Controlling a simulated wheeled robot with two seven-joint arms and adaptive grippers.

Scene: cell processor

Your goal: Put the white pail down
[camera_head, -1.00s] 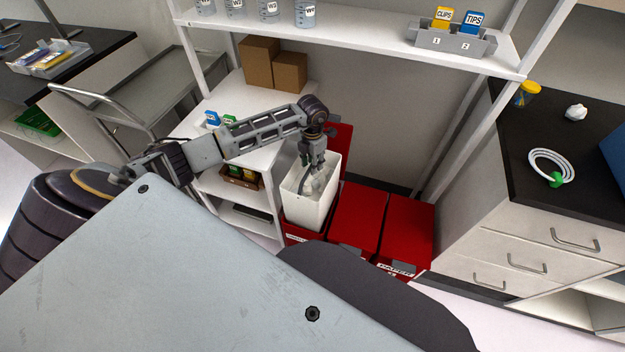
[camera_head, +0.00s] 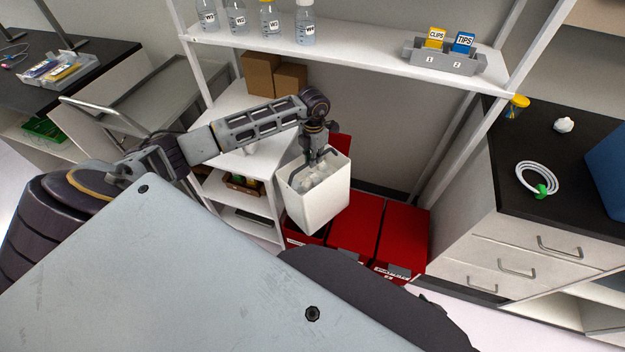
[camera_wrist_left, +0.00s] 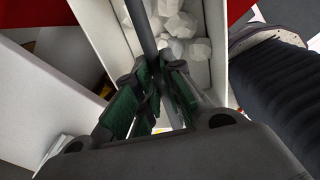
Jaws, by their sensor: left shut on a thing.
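The white pail (camera_head: 313,203) hangs tilted from my left gripper (camera_head: 320,152), above the red bins. It holds crumpled white pieces, which also show in the left wrist view (camera_wrist_left: 180,35). My left gripper is shut on the pail's dark handle, seen running between its green-lined fingers (camera_wrist_left: 155,95) in the left wrist view. The pail covers part of the leftmost red bin. My right gripper is not in view.
Red lidded bins (camera_head: 354,222) stand below and right of the pail. A white shelf unit (camera_head: 258,165) with cardboard boxes (camera_head: 257,72) is to the left. A black-topped counter (camera_head: 560,150) with white drawers is at right. Bottles stand on the upper shelf (camera_head: 365,52).

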